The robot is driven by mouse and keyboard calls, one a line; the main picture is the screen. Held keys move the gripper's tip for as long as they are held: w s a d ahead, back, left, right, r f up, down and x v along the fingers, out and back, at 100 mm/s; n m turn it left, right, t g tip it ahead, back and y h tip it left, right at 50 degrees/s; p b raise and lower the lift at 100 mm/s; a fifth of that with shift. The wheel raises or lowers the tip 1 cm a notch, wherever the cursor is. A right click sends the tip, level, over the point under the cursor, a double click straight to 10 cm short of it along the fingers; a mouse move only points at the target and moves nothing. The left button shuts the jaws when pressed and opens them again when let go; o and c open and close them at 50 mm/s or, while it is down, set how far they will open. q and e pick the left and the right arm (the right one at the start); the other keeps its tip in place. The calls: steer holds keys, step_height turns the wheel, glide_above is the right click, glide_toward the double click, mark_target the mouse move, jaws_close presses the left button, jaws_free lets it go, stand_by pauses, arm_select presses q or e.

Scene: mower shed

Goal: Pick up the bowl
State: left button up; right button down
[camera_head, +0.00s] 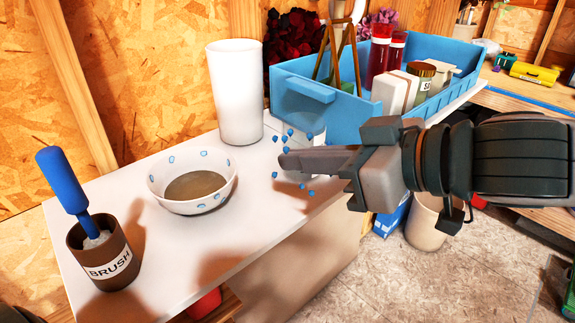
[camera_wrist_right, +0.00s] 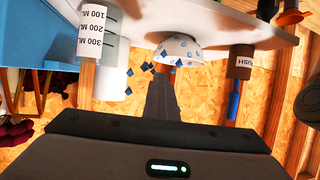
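The bowl (camera_head: 203,186) is white with blue marks on its rim and a brown inside. It sits upright on the white table top in the head view, and it also shows in the wrist view (camera_wrist_right: 180,46). My right gripper (camera_head: 284,160) reaches in from the right, its fingertips pointing left towards the bowl. Its fingers lie together as one narrow wedge, shut and empty, apart from the bowl's right side. Several small blue diamond shapes (camera_head: 309,191) surround the fingertips.
A tall white beaker (camera_head: 236,92) stands behind the bowl. A brown brush pot (camera_head: 105,262) with a blue-handled brush (camera_head: 62,180) stands at the front left. A blue tote (camera_head: 345,119) full of items is at the back right. The table's front edge runs below the bowl.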

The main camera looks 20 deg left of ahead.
steer(key=shift+w+d+r, duration=0.2)
steer(key=shift+d+r, duration=0.15)
steer(key=shift+d, duration=0.15)
stand_by(0.5)
steer(key=c, duration=0.5)
jaws_free()
steer(key=shift+d, duration=0.1)
steer(key=v, duration=1.7)
steer(key=shift+s+d, duration=0.1)
